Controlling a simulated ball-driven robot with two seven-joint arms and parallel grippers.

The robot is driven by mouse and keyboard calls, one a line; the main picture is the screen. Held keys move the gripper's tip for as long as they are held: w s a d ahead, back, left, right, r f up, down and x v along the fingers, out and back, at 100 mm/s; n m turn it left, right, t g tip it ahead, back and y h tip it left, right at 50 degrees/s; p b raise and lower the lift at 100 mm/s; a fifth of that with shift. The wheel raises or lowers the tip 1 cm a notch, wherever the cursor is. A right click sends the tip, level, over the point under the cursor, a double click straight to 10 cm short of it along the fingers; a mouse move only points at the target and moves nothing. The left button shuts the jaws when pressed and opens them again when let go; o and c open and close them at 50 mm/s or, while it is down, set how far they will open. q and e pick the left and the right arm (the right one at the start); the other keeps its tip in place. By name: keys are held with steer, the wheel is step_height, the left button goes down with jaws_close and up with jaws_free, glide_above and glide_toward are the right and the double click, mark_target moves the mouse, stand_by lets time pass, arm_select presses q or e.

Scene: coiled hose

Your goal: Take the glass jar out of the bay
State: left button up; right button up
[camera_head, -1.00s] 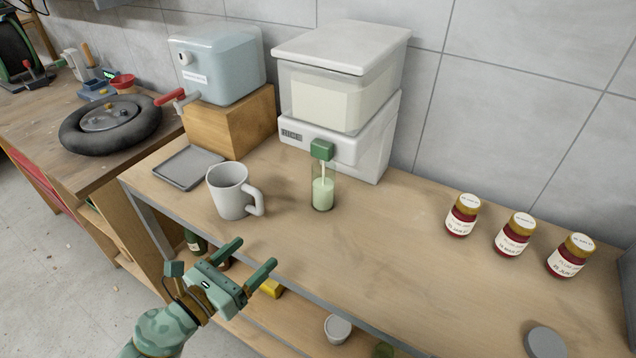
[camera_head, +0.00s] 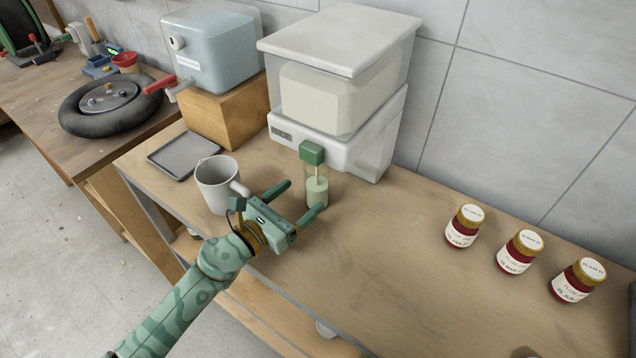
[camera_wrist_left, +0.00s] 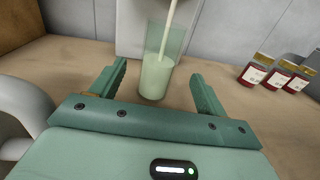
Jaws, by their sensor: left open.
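The glass jar (camera_head: 317,190) stands upright in the bay under the green spout (camera_head: 312,152) of the white dispenser (camera_head: 345,145). A pale stream runs from the spout into the jar, which is partly full of pale green liquid. My left gripper (camera_head: 305,196) is open and empty, low over the bench just in front of the jar. In the left wrist view the jar (camera_wrist_left: 156,78) stands ahead between the two spread fingers, and I see no finger pressing on it. My right gripper is out of view.
A white mug (camera_head: 216,184) stands close to the left of my left gripper. A grey tray (camera_head: 184,156) lies behind the mug. Several red jam jars, one of them nearest (camera_head: 463,227), stand to the right. The bench between them and the dispenser is clear.

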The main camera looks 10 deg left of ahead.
mark_target(309, 190)
arm_select(q)
steer(key=x, duration=0.3)
steer(key=shift+w+d, duration=0.1)
steer(key=shift+w, duration=0.05)
steer(key=x, duration=0.5)
steer(key=shift+w+r, duration=0.15)
steer(key=shift+r, duration=0.2)
steer(key=c, duration=1.4)
steer(key=shift+r+p, duration=0.25)
steer(key=shift+p, duration=0.05)
